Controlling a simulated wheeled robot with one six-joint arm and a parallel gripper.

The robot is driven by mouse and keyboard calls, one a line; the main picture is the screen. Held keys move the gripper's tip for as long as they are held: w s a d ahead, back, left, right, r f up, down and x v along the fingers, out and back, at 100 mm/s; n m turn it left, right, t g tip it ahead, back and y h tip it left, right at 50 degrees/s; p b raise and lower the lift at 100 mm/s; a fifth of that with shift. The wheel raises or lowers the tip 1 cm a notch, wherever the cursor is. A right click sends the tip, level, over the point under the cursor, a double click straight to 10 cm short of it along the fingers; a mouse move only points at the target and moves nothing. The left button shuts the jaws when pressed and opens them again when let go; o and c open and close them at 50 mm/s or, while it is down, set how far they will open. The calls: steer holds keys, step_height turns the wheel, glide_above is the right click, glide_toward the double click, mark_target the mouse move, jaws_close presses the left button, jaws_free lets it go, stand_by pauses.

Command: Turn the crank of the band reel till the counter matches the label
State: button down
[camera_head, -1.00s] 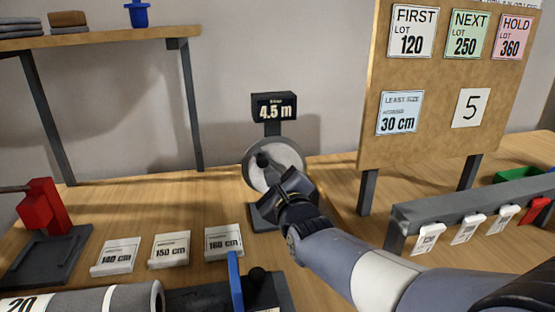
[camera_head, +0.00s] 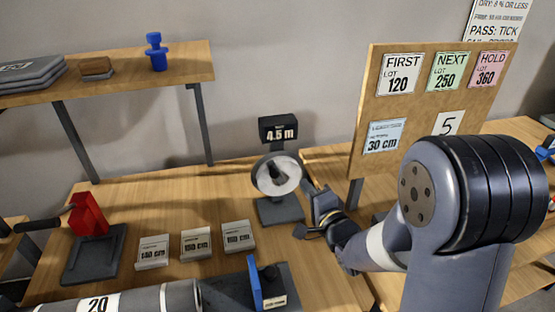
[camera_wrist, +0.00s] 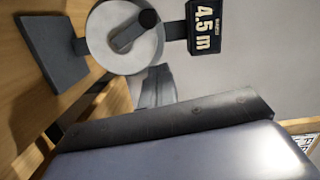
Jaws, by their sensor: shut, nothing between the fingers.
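The band reel (camera_head: 290,176) is a pale disc on a dark stand, with a dark crank (camera_head: 272,170) across its face. Its counter (camera_head: 278,132) above reads 4.5 m. In the wrist view the disc (camera_wrist: 107,58), crank (camera_wrist: 133,32) and counter (camera_wrist: 204,27), also 4.5 m, appear sideways. My gripper (camera_head: 312,190) is shut and empty just right of the disc, apart from the crank. Its tip (camera_wrist: 157,85) shows beside the disc in the wrist view. A white card (camera_head: 449,123) on the board reads 5, partly covered by my arm; I cannot tell whether it is the reel's label.
White size blocks (camera_head: 196,244) stand left of the reel, with a blue-fronted dark device (camera_head: 256,282) in front. The notice board (camera_head: 368,105) rises at right behind my arm. Bare tabletop lies between reel and blocks.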

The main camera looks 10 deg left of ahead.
mark_target(278, 176)
steer(key=shift+n+g, duration=0.4)
steer(key=shift+n, duration=0.5)
steer(key=shift+w+a+f+p, duration=0.25)
steer(key=shift+w+a+p, duration=0.35)
steer(key=shift+a+p, duration=0.65)
steer(key=shift+w+a+f+p, duration=0.25)
steer(key=shift+w+a+p, duration=0.4)
steer(key=shift+a+p, duration=0.55)
steer(key=shift+w+a+f+p, duration=0.25)
steer(key=shift+w+a+p, duration=0.35)
steer(key=shift+a+p, duration=0.65)
steer(key=a+n+b, duration=0.1)
steer(key=b, duration=0.3)
steer(key=f+n+b, duration=0.1)
steer(key=n+b, duration=0.1)
steer(key=b, duration=0.1)
steer(key=shift+s+a+b, duration=0.35)
steer(key=shift+s+b, duration=0.05)
steer(key=shift+r, duration=0.2)
